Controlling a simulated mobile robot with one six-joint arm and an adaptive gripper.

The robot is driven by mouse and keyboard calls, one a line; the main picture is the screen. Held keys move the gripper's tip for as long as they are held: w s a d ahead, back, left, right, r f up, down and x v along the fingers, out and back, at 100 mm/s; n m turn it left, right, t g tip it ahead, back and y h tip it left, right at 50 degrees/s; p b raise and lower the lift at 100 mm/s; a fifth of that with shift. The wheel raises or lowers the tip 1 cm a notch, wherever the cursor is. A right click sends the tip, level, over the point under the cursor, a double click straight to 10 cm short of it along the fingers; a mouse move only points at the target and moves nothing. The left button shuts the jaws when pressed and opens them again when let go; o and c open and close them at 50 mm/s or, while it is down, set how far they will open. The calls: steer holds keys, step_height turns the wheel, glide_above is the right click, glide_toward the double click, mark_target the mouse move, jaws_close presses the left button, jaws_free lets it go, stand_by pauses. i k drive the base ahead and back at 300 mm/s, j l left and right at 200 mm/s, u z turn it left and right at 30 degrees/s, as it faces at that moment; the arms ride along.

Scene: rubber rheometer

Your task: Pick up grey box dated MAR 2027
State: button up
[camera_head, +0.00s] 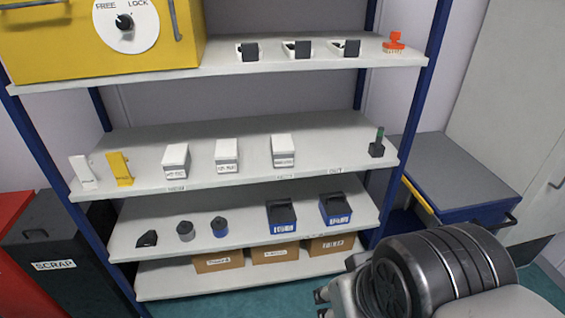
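Three light grey boxes with white lids stand in a row on the middle shelf: a left box (176,161), a middle box (227,155) and a right box (283,150). Each has a printed label on its front, too small to read a date with certainty. Small tags sit on the shelf edge below them. My gripper (322,304) shows only in part at the bottom edge, below and in front of the shelves and apart from the boxes. Whether it is open or shut cannot be made out.
The shelf rack (240,183) also holds a white holder (83,172), a yellow holder (121,168) and a green-topped item (377,143). Blue-and-black bins (281,217) and cardboard boxes (276,252) sit lower. A blue cart (455,175) stands right, a black scrap bin (50,250) left.

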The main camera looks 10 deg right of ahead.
mark_target(282, 148)
steer(key=i+l, duration=0.9)
steer(key=l, duration=0.15)
steer(key=j+u, duration=0.05)
